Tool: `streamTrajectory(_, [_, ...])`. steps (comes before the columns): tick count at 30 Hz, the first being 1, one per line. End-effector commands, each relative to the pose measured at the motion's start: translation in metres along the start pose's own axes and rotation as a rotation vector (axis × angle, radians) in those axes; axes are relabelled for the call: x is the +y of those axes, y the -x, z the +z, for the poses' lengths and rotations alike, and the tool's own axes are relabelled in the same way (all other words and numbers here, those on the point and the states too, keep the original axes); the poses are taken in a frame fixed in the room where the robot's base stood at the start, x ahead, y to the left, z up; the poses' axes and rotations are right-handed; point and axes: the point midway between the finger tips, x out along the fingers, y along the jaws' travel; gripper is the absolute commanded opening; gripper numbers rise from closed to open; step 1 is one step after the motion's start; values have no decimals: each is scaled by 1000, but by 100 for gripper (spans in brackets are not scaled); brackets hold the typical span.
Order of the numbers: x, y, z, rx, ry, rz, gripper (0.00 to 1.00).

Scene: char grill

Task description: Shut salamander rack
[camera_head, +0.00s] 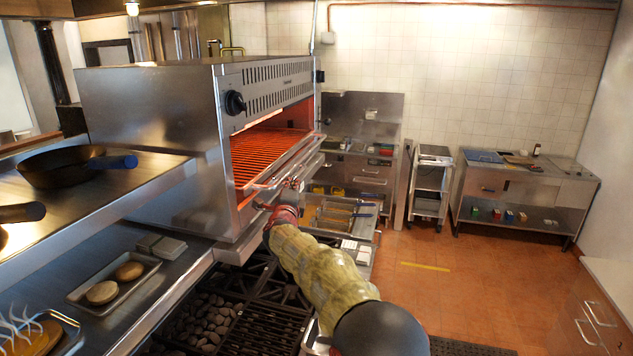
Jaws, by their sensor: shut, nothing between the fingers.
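The salamander (150,110) is a steel box on the left with a black knob and a glowing orange opening. Its rack (262,156) shows as orange-lit bars inside the opening, and its front rail and handle (300,168) stand out a little past the front of the housing. My gripper (276,203) is at the near end of the rack front, low by the handle, shut and with nothing seen in it. My arm and sleeve hide part of this area, and I cannot tell whether the gripper touches the handle.
Below are a char grill with dark coals (208,318) and black grates (262,325). A pan (62,168) sits on the left shelf, and a tray with buns (118,283) lies lower. Trays (335,217) stand behind my gripper. The orange floor (430,255) at right is open.

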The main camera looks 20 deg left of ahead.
Motion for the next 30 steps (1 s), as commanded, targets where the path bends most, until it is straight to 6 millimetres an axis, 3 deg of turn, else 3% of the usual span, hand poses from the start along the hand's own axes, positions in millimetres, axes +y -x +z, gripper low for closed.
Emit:
streamTrajectory(3, [2,-5,20,-1,0,0,0])
streamTrajectory(10, [7,-10,38,0,0,-1,0])
streamTrajectory(25, [9,-10,41,-1,0,0,0])
streamTrajectory(30, [10,-12,34,0,0,-1,0])
